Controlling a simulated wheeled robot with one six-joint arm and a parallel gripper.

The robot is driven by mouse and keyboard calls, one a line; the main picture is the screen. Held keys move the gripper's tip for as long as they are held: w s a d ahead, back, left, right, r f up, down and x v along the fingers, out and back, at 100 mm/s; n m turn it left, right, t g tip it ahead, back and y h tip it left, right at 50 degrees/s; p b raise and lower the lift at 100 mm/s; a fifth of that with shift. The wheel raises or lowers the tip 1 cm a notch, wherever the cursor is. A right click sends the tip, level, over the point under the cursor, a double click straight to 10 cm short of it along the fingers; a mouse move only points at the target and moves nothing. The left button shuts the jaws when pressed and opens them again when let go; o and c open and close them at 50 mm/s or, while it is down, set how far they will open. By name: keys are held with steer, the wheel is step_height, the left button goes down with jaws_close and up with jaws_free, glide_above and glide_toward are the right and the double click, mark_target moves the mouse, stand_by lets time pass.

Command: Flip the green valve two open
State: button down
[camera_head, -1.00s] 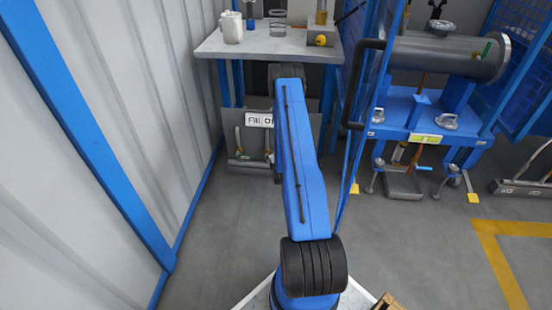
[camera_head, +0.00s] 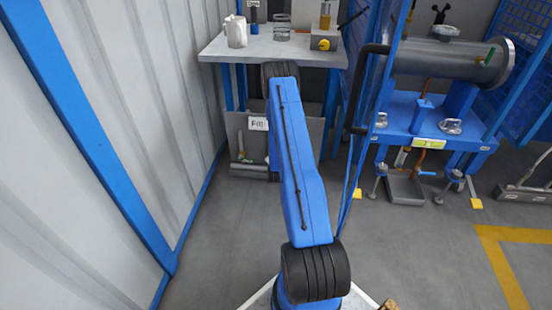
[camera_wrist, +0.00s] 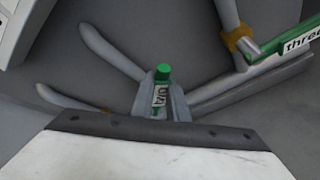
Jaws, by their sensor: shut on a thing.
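The green valve two (camera_wrist: 162,78) has a green handle with a white label reading "two". It shows near the middle of the wrist view, end-on to the camera. My gripper (camera_wrist: 161,98) is shut on this handle, with one grey finger on each side of it. The handle's pivot and the pipe joint under it are hidden by the fingers. In the head view my blue arm covers the gripper and valve two.
Green valve three (camera_wrist: 288,42) sits on a brass fitting to the upper right. A sign reading "Fill" (camera_head: 258,124) is on the grey panel below the table (camera_head: 225,50). A corrugated wall (camera_head: 130,110) stands at left.

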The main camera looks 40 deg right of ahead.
steer(key=c, duration=1.7)
jaws_free()
steer(key=shift+f, duration=0.1)
steer(key=shift+s+d+f+m+t, duration=0.2)
steer(key=shift+m+t, duration=0.2)
steer(key=shift+m, duration=0.1)
steer(key=s+a+m+t+y, duration=0.1)
steer(key=s+a+m+t, duration=0.35)
steer(key=s, duration=1.15)
steer(key=w+a+r+m+g+y, duration=0.25)
steer(key=w+a+r, duration=0.25)
steer(key=w+r, duration=0.6)
steer(key=a+r, duration=0.2)
steer(key=r, duration=0.3)
steer(key=w+a+r+m+g+y, duration=0.1)
steer(key=a+r, duration=0.2)
steer(key=r, duration=0.3)
steer(key=a+r+g, duration=0.1)
steer(key=a+r, duration=0.2)
steer(key=r, duration=0.2)
steer(key=shift+w+a+r+m+y, duration=0.2)
steer(key=shift+a+m+y, duration=0.05)
steer(key=shift+m, duration=0.15)
